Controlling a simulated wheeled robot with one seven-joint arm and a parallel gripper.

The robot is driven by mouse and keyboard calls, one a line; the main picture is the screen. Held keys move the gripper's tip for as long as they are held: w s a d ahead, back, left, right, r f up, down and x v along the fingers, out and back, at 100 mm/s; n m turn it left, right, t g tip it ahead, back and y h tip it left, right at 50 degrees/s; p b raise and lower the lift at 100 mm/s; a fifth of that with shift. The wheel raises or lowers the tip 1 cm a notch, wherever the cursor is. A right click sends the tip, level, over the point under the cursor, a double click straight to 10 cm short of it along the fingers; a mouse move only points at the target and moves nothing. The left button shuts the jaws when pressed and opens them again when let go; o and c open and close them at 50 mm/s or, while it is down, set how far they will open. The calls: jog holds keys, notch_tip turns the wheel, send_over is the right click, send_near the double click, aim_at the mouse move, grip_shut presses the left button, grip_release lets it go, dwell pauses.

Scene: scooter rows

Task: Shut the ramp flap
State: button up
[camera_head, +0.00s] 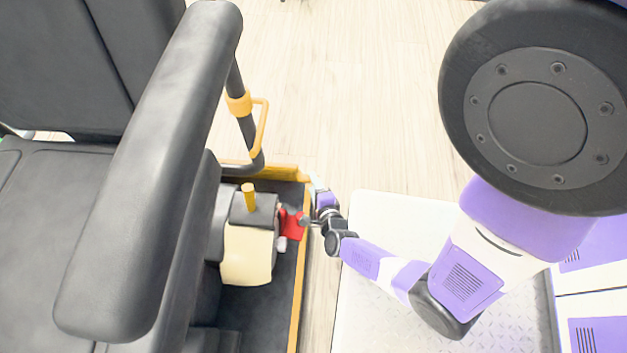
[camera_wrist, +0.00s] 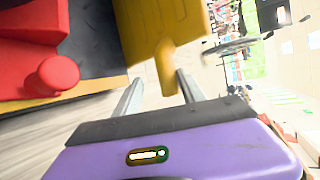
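A yellow panel (camera_wrist: 158,28), which looks like the ramp flap, fills the top middle of the wrist view. A short yellow tab (camera_wrist: 166,68) sticks out from its lower edge. My gripper (camera_wrist: 158,80) is open, with its two grey fingers apart and the tab between their tips, nearer the right finger. I cannot tell whether that finger touches it. In the head view my gripper (camera_head: 316,182) is small, at the far right corner of the scooter's dark footplate (camera_head: 265,310). A yellow part (camera_head: 285,172) there seems to be the same panel. Its hinge and angle are unclear.
A red part (camera_head: 291,224) with a red knob (camera_wrist: 58,75) sits close beside my gripper. A large black armrest (camera_head: 150,180) and a yellow rail (camera_head: 262,125) stand at the left. A pale treadplate (camera_head: 390,315) lies under my arm. The wooden floor beyond is clear.

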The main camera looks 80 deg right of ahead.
jog(key=p+v, duration=0.2)
jog(key=v, duration=0.5)
jog(key=shift+s+a, duration=0.2)
jog(key=shift+a, duration=0.1)
jog(key=shift+r, duration=0.1)
